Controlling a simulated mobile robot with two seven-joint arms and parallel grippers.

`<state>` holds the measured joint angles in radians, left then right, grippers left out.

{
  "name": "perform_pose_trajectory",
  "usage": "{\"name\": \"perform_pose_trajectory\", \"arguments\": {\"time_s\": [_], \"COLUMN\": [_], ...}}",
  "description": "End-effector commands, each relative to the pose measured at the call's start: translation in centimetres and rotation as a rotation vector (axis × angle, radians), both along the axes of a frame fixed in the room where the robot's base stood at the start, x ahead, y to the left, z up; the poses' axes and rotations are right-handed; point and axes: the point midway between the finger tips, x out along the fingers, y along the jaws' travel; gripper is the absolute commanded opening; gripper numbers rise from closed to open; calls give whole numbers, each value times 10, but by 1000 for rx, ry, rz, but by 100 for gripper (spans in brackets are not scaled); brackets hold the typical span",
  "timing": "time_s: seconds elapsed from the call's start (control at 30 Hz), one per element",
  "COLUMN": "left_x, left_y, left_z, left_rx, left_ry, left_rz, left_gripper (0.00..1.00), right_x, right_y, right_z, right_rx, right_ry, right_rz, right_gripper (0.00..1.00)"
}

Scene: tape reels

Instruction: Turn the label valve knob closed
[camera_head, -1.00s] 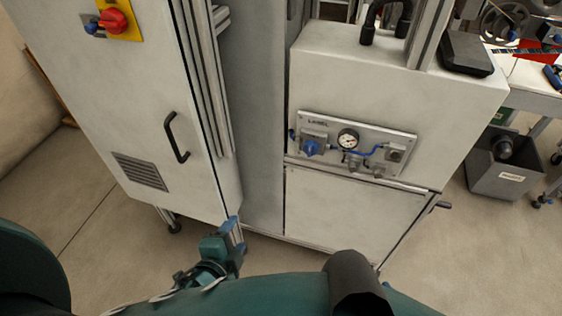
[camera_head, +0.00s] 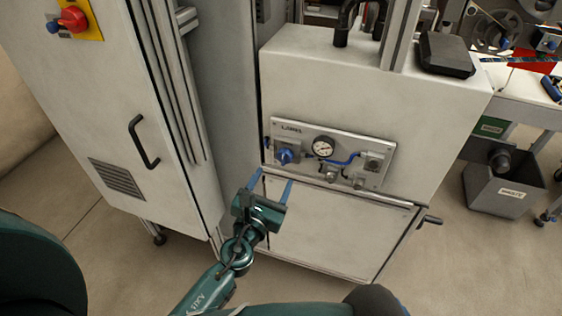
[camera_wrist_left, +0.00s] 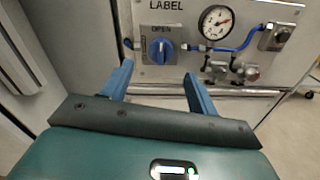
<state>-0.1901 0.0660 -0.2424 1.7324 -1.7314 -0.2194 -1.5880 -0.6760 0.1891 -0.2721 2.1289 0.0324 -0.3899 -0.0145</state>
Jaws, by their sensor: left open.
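The label valve knob (camera_head: 286,156) is a blue knob on the left of the grey panel marked LABEL (camera_head: 375,180), on the front of the white machine. In the left wrist view the blue knob (camera_wrist_left: 160,50) sits on a grey plate with OPEN printed above it, and its ridge stands upright. My left gripper (camera_head: 272,176) is open and empty, with its blue fingers just below the knob. In the left wrist view the fingers (camera_wrist_left: 158,78) point up toward the panel, one on each side below the knob, apart from it. My right gripper is not in view.
A pressure gauge (camera_head: 323,148), a blue hose (camera_head: 345,160) and small fittings sit right of the knob. A tall white cabinet (camera_head: 110,90) with a black handle (camera_head: 143,142) stands left. A grey bin (camera_head: 505,188) is on the floor at right.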

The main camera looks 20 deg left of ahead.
Motion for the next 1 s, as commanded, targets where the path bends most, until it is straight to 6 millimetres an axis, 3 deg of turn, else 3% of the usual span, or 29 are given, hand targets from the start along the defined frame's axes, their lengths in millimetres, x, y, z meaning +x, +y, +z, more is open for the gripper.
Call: {"name": "perform_pose_trajectory", "arguments": {"time_s": [0.2, 0.4, 0.77, 1.0], "left_x": [43, 63, 67, 67], "left_y": [-1, -2, -2, -2], "left_z": [0, -1, -1, -1], "left_rx": [-2, -2, -3, -3], "left_ry": [0, 1, 2, 2], "left_rz": [1, -1, -1, 0], "left_gripper": [59, 59, 59, 40], "right_x": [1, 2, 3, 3], "right_y": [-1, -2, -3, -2], "right_z": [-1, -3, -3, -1], "right_rx": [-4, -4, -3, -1], "right_ry": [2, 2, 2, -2], "right_rz": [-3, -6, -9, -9], "right_gripper": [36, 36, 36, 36]}}
